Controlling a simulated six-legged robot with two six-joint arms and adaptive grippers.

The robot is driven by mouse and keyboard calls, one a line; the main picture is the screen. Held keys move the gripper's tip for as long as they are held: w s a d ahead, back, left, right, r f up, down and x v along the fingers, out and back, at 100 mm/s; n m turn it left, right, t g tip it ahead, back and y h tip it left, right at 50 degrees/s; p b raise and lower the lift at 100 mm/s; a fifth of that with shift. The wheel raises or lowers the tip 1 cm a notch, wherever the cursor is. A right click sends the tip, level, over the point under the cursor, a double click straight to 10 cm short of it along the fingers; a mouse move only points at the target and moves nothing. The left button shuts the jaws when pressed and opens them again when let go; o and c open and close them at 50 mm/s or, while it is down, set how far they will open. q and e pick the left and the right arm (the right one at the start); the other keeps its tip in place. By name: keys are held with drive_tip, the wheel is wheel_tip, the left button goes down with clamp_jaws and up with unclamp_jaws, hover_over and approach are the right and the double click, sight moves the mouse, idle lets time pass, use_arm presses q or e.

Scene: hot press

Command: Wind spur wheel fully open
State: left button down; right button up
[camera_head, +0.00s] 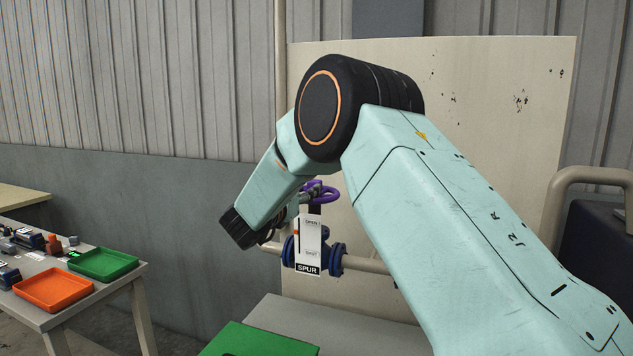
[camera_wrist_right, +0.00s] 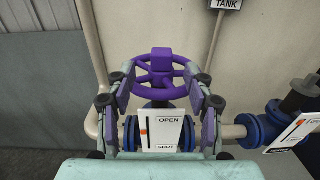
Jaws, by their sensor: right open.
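The purple spur wheel (camera_head: 320,193) sits on top of a blue valve (camera_head: 336,258) on a pale pipe. It also shows in the right wrist view (camera_wrist_right: 162,72), upright on its stem. A white placard (camera_head: 308,243) marked OPEN, SHUT and SPUR hangs in front of the valve, with a small orange mark at its left edge. My right gripper (camera_wrist_right: 160,78) is open, its fingers on either side of the wheel; whether they touch the rim I cannot tell. In the head view my right arm partly hides the gripper and wheel. My left gripper is not in view.
A second blue valve (camera_wrist_right: 262,128) with a placard stands to the right in the wrist view, below a TANK sign (camera_wrist_right: 226,4). A table at left holds a green tray (camera_head: 103,263), an orange tray (camera_head: 53,290) and small parts. A cream panel (camera_head: 470,80) stands behind.

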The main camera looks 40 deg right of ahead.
sight(314, 183)
drive_tip(key=x, duration=0.2)
drive_tip(key=p+x, duration=0.1)
drive_tip(key=x, duration=0.3)
drive_tip(key=shift+s+d, duration=0.2)
drive_tip(key=shift+d, duration=0.1)
drive_tip(key=shift+w+d+p, duration=0.35)
drive_tip(key=shift+w, duration=0.25)
drive_tip(key=shift+s+d, duration=0.2)
drive_tip(key=shift+d, duration=0.25)
drive_tip(key=shift+w+a, duration=0.2)
drive_tip(key=shift+a, duration=0.15)
drive_tip(key=c, duration=0.5)
drive_tip(key=shift+s+d, duration=0.2)
drive_tip(key=shift+d, duration=0.05)
drive_tip(key=c, duration=0.5)
drive_tip(key=shift+w+a, duration=0.1)
clamp_jaws()
